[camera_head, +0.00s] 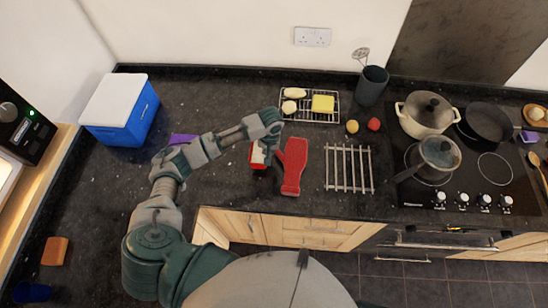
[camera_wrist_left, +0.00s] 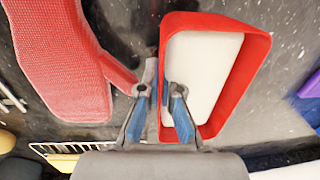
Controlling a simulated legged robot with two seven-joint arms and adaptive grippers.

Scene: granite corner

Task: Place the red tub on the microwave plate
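The red tub (camera_head: 257,161) with a pale inside stands on the dark counter near its front edge, left of a red mitt. In the left wrist view the tub (camera_wrist_left: 240,78) fills the upper middle. My left gripper (camera_head: 268,128) is over the tub. In the wrist view its fingertips (camera_wrist_left: 159,88) straddle the tub's left wall, one inside and one outside, and look closed on it. The microwave plate cannot be made out. A black appliance (camera_head: 22,130) with a knob and green light, perhaps the microwave, is cut off at the left edge. My right gripper is not in view.
The red mitt (camera_head: 292,168) lies close beside the tub. A blue cooler box (camera_head: 125,117) with a white lid stands at the back left. A wire rack (camera_head: 349,168) and the hob (camera_head: 465,178) with pots are right. A purple item (camera_head: 183,139) lies behind my arm.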

